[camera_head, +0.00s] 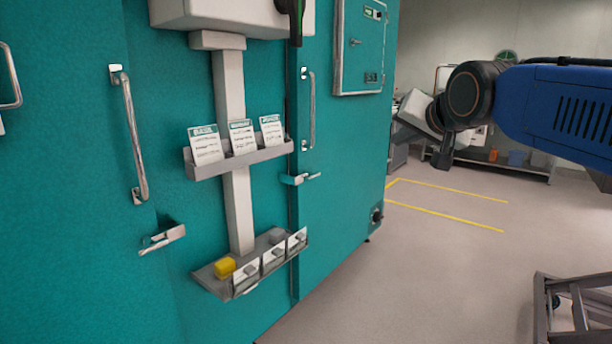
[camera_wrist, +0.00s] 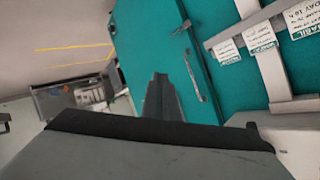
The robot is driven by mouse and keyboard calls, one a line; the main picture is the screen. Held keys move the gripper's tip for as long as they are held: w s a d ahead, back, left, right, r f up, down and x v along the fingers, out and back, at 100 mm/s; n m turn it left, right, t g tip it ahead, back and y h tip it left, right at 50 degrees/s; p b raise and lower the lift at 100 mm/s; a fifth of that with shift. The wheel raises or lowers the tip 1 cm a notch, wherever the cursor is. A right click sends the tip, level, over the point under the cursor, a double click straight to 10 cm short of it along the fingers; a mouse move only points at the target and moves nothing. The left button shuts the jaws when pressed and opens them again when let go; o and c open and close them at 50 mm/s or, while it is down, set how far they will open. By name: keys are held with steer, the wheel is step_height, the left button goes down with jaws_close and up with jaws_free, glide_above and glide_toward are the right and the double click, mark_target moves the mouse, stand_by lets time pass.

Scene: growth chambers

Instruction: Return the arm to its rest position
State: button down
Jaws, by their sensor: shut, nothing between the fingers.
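My arm comes in from the right edge in the head view, with a blue link (camera_head: 560,105) and a dark round joint (camera_head: 470,95) at its end. My gripper (camera_wrist: 160,78) shows in the wrist view as a dark wedge with its fingers together and nothing between them. Behind it is the teal chamber front. In the head view a small dark part hangs below the joint, but the fingers cannot be made out there. The arm end is held in the air, right of the teal chamber (camera_head: 345,190) and apart from it.
Door handles (camera_head: 133,135) stick out. A grey metal frame (camera_head: 572,285) stands lower right. The floor (camera_head: 430,265) between is clear.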

steer(key=s+d+f+n+g, duration=0.1)
steer(key=s+d+f+g, duration=0.1)
steer(key=s+f, duration=0.7)
steer(key=s+d+f+n+g+h, duration=0.1)
steer(key=s+d+f+g, duration=0.2)
steer(key=s+f, duration=0.6)
steer(key=s+d+f+n+g+h, duration=0.1)
steer(key=s+d+f+n+g, duration=0.1)
steer(key=s+f, duration=0.7)
step_height(320, 180, down, 7)
steer(key=shift+d+f+g, duration=0.1)
steer(key=shift+d+g, duration=0.4)
steer(key=shift+d, duration=0.2)
